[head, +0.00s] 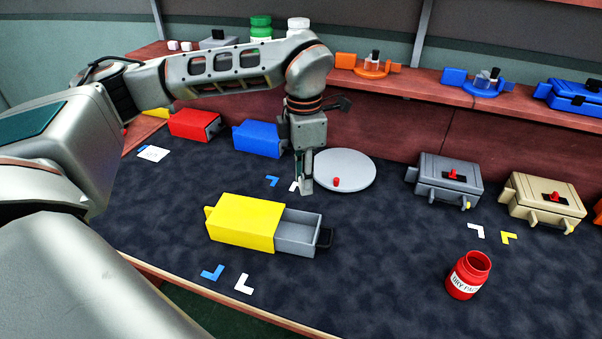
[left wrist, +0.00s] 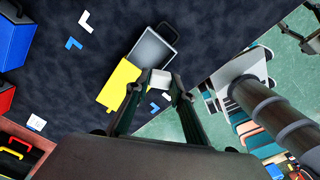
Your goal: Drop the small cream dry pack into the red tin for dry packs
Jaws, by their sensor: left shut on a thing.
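The red tin (head: 469,275) for dry packs stands upright and open at the front right of the dark work surface, with a white label reading "DRY PA…". My left gripper (head: 305,187) points down above the surface, behind the yellow box and beside the grey disc, well left of the tin. In the left wrist view its fingers (left wrist: 158,88) are shut on the small cream dry pack (left wrist: 161,80). The tin does not show in the left wrist view.
A yellow box (head: 242,222) has its grey drawer (head: 298,232) pulled open. A round grey disc (head: 352,172) bears a small red piece (head: 336,182). Grey (head: 447,186) and tan (head: 541,205) boxes stand at right. The surface between the drawer and tin is clear.

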